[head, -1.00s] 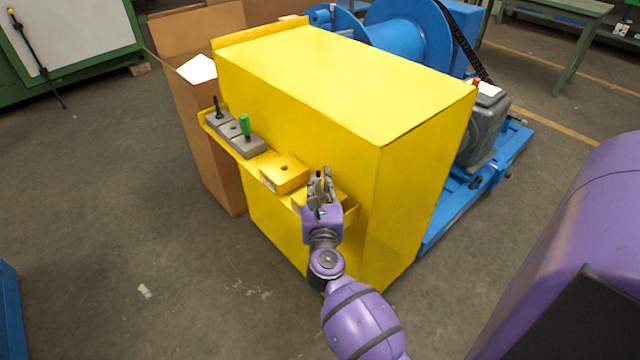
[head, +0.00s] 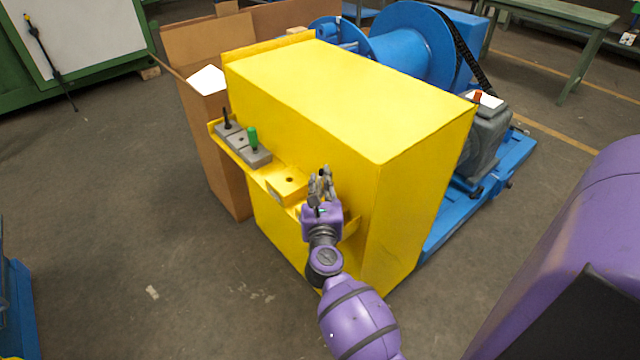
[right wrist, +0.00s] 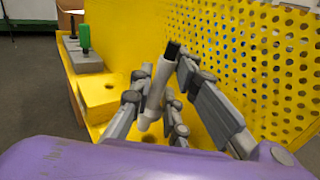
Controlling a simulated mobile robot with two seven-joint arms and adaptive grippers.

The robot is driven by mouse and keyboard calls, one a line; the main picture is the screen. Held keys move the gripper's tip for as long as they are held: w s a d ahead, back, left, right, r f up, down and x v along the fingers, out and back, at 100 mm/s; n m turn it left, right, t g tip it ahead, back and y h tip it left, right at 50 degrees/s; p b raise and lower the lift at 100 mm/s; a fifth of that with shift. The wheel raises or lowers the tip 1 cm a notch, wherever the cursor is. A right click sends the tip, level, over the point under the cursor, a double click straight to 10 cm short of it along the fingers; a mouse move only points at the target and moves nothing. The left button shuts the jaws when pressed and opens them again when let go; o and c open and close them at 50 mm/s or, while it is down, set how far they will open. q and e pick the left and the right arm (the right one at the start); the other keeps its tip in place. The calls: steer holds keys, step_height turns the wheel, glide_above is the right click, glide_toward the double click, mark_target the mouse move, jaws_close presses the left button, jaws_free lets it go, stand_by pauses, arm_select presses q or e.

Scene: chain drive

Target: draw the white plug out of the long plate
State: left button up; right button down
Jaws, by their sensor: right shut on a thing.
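My right gripper (head: 322,180) is over the near end of the yellow shelf on the yellow box's side. In the right wrist view, its fingers (right wrist: 165,95) are shut on the white plug (right wrist: 153,92), a pale cylinder with a black top, roughly upright. Below it lies a yellow surface with a dark spot like a hole (right wrist: 149,138); fingers partly hide it, and I cannot tell whether the plug's lower end is clear. Beside it is a yellow block (head: 287,184) with one hole. My left gripper is not in view.
Grey blocks (head: 255,157) further along the shelf carry a green plug (head: 252,138) and a black pin (head: 227,119). The yellow box (head: 340,90) rises close beside the gripper; its wall is perforated in the wrist view. Open floor lies left of the shelf.

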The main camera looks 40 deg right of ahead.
mark_target(321, 174)
steer(key=shift+r+p, duration=0.7)
steer(key=shift+r, duration=0.35)
steer(key=shift+r+p, duration=0.75)
steer(key=shift+r, duration=0.15)
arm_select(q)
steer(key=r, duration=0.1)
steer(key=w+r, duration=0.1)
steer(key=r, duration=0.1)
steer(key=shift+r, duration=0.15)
